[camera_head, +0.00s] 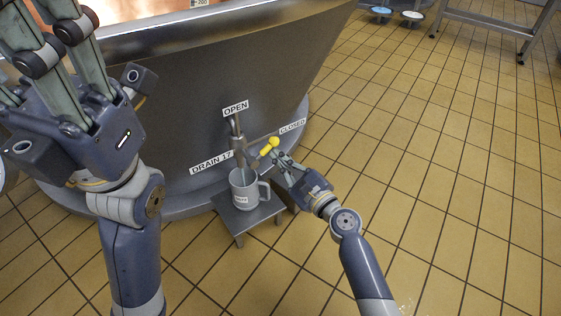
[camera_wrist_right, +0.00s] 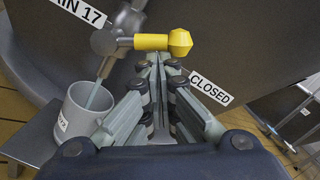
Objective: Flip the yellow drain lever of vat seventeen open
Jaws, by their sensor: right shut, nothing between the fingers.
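The yellow drain lever (camera_head: 269,146) sits on the metal drain valve (camera_head: 237,138) of vat seventeen (camera_head: 190,85). It points right, toward the CLOSED label (camera_head: 293,128); the OPEN label (camera_head: 235,108) is above the valve. In the right wrist view the lever (camera_wrist_right: 165,41) lies crosswise just beyond my fingertips. My right gripper (camera_head: 278,161) is shut and empty, close below the lever; I cannot tell whether it touches. My left gripper (camera_head: 70,110) is raised at the upper left, its fingertips out of frame.
A grey mug (camera_head: 243,194) stands under the drain on a small metal stand (camera_head: 240,220), left of my right gripper. A pale thin streak (camera_wrist_right: 93,95) shows between spout and mug. A DRAIN 17 label (camera_head: 211,163) is on the vat. Open tiled floor (camera_head: 430,150) lies to the right.

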